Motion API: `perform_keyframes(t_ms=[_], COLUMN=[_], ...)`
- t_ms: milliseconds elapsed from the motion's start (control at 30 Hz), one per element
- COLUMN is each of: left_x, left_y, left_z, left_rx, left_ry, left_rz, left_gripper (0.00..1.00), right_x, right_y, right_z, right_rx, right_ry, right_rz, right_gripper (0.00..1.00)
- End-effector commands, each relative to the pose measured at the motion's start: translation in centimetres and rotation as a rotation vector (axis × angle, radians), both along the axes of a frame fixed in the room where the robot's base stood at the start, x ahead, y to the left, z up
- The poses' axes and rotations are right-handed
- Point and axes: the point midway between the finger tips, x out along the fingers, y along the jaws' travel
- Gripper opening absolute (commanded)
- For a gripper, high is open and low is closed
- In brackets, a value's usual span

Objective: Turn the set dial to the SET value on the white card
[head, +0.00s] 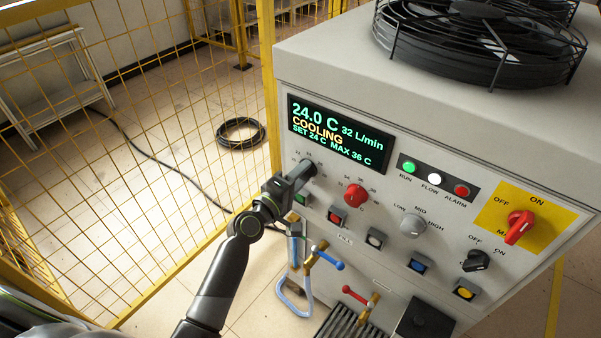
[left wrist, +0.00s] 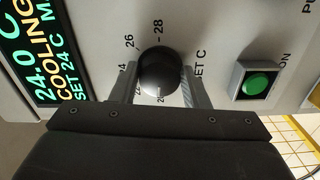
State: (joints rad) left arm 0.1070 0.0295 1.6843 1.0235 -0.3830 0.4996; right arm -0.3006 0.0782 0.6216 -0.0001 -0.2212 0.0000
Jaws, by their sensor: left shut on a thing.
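The display (head: 338,135) reads 24.0 C, COOLING, SET 24 C, MAX 36 C. I see no white card. My right gripper is out of view.
A red dial (head: 355,195) is just right of the set dial. A green button (left wrist: 257,84) lies close by. Further right are a grey knob (head: 412,226) and a red main switch (head: 519,227). Blue- and red-handled valves are below. A yellow fence (head: 150,150) stands left.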

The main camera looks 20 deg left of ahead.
Motion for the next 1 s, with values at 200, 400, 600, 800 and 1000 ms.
perform_keyframes(t_ms=[200,400,600,800,1000], left_x=[-0.01,-0.02,-0.02,-0.02,-0.01], left_y=[0.0,0.02,0.01,0.01,0.01], left_z=[0.02,-0.01,-0.04,-0.04,-0.03], left_rx=[-0.084,-0.117,-0.124,-0.124,-0.123], left_ry=[0.032,0.044,0.046,0.046,0.046], left_rz=[0.0,0.0,0.0,0.0,0.0], left_gripper=[0.19,0.19,0.19,0.19,0.63], right_x=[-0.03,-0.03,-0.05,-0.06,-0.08], right_y=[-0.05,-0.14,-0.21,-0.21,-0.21], right_z=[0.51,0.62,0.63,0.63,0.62], right_rx=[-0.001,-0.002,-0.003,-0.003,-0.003], right_ry=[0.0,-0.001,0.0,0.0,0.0], right_rz=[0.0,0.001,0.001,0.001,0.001], right_gripper=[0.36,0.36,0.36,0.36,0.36])
